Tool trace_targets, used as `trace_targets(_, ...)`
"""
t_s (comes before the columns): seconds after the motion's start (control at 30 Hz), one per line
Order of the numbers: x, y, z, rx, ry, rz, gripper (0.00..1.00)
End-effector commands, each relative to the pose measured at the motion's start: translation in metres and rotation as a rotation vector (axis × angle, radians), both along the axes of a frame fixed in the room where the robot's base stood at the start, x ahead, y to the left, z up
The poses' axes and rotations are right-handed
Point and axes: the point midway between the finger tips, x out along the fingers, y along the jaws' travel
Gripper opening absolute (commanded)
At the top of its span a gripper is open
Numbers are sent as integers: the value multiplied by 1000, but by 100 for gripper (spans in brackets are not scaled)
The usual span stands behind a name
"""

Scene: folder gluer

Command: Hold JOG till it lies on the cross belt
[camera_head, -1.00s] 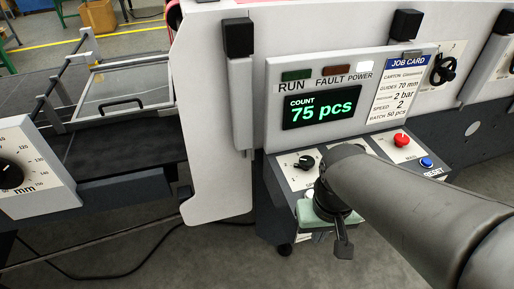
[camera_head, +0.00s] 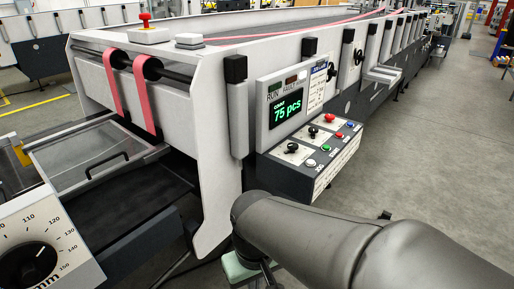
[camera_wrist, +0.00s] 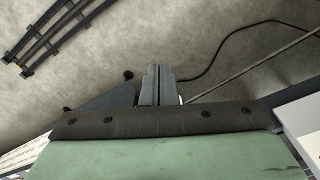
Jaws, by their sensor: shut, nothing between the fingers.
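The control panel (camera_head: 312,152) in the head view carries a white button (camera_head: 310,162), a green button (camera_head: 325,147), a red button, a blue button and dark knobs. The lettering is too small to tell which is JOG. A dark belt surface (camera_head: 125,205) lies at the left, below the pink-strapped outlet; I cannot tell if it is the cross belt. No carton shows on it. My gripper, with its green body (camera_head: 238,268), is low in front of the panel, apart from the buttons; my arm partly hides it. In the wrist view its fingers (camera_wrist: 156,84) are together and empty over the floor.
The display (camera_head: 286,108) reads 75 pcs. A red mushroom button (camera_head: 145,20) sits on top of the machine. A dial plate (camera_head: 45,240) stands at the lower left, beside a clear framed cover (camera_head: 95,160). The floor to the right is open.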

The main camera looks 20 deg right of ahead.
Motion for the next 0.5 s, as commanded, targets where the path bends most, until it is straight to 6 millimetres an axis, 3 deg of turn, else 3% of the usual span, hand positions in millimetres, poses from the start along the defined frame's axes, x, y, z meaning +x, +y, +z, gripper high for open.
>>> trace_targets(0.3, 9, -1, 4, 15, -7, -18, 0)
trace_targets(0.37, 23, -3, 10, 38, -20, -46, 0)
trace_targets(0.5, 84, -23, 35, 135, -95, -161, 0)
